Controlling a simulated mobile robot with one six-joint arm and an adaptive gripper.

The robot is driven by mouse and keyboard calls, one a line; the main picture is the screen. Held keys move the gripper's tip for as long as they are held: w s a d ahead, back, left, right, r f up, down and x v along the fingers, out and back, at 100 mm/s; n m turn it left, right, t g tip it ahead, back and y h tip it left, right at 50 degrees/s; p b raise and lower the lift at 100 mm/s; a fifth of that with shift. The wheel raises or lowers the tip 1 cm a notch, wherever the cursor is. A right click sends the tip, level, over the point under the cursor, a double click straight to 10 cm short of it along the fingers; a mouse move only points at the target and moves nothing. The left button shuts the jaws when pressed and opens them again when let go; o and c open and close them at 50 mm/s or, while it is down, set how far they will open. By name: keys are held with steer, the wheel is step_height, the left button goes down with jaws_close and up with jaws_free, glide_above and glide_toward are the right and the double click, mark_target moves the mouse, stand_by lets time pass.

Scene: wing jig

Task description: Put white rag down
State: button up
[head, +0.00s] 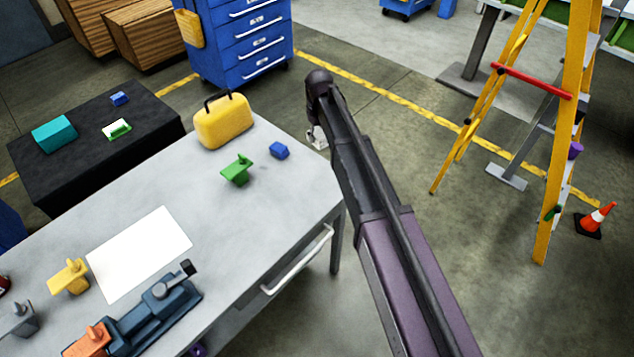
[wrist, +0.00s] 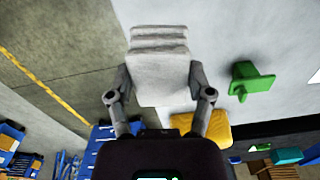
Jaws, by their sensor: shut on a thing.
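The white rag (wrist: 158,52) is a folded, layered, pale cloth block. My gripper (wrist: 160,80) is shut on it, with one finger at each side in the wrist view. The rag is over the right end of the grey table (head: 225,215), near its edge. In the head view my arm hides most of the gripper, and only a small pale bit of the rag (head: 318,138) shows beside it. The gap between the rag and the tabletop cannot be told.
A white sheet (head: 138,253) lies further left. A yellow ladder (head: 560,130) and a cone (head: 597,218) stand right.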

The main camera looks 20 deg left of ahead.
steer(key=s+d+f+n+b, duration=0.1)
steer(key=s+d+f+b, duration=0.2)
steer(key=s+f+b, duration=0.3)
steer(key=s+d+f+b, duration=0.4)
steer(key=s+f+b, duration=0.2)
steer(key=s+f, duration=0.1)
steer(key=shift+s+f+n+b, duration=0.2)
steer(key=shift+s+n+b, duration=0.2)
steer(key=shift+s, duration=0.15)
steer(key=b, duration=0.1)
glide_above(316, 179)
steer(key=s, duration=0.1)
steer(key=shift+s+d+f, duration=0.1)
steer(key=shift+d+f, duration=0.2)
steer(key=shift+f, duration=0.4)
steer(key=shift+a, duration=0.1)
steer(key=shift+w+a, duration=0.15)
steer(key=shift+w, duration=0.2)
steer(key=shift+w+a+f+b, duration=0.1)
steer(key=shift+w+f+b, duration=0.15)
steer(key=shift+f+b, duration=1.6)
steer(key=shift+b, duration=0.15)
steer(key=shift+f, duration=0.2)
